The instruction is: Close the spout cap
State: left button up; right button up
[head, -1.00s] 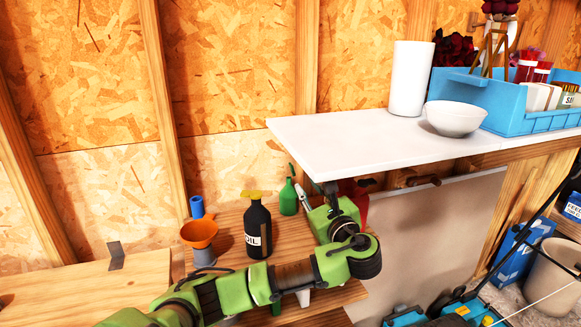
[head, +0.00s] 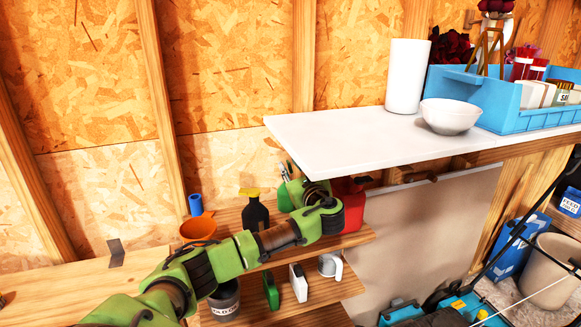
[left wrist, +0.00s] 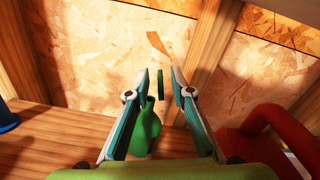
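A green bottle (left wrist: 146,130) with a narrowing neck stands below and between my left gripper's fingers in the left wrist view. A small flat green piece (left wrist: 160,84), which looks like the spout cap, shows upright above and to the right of the bottle's neck, between the fingertips. I cannot tell how the two join. My left gripper (left wrist: 160,75) is open, with clear gaps between both fingers and the green piece. In the head view my left gripper (head: 287,176) is at the shelf beside the white counter's corner, and my arm hides most of the bottle. My right gripper is not in view.
A red can (head: 352,205) stands close right of the gripper, partly under the white counter (head: 330,145). Left are a black bottle with yellow top (head: 256,212), an orange funnel (head: 198,229) and a blue container (head: 196,205). Several containers stand on the lower shelf.

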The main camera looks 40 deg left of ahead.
pick_arm(q)
grip_shut()
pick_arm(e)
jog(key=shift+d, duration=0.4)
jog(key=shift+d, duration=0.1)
pick_arm(q)
jog(key=n, duration=0.2)
jog(key=s+n, duration=0.1)
jog(key=shift+a+f, duration=0.15)
jog(key=shift+f, duration=0.1)
jog(key=n, duration=0.1)
jog(key=n+b, duration=0.1)
jog(key=shift+s+a+f+n, duration=0.15)
jog(key=shift+s+f+n, duration=0.1)
jog(key=shift+n, duration=0.15)
jog(key=shift+s+a+n+b, duration=0.1)
jog(key=shift+n+b, duration=0.2)
jog(key=shift+n, duration=0.2)
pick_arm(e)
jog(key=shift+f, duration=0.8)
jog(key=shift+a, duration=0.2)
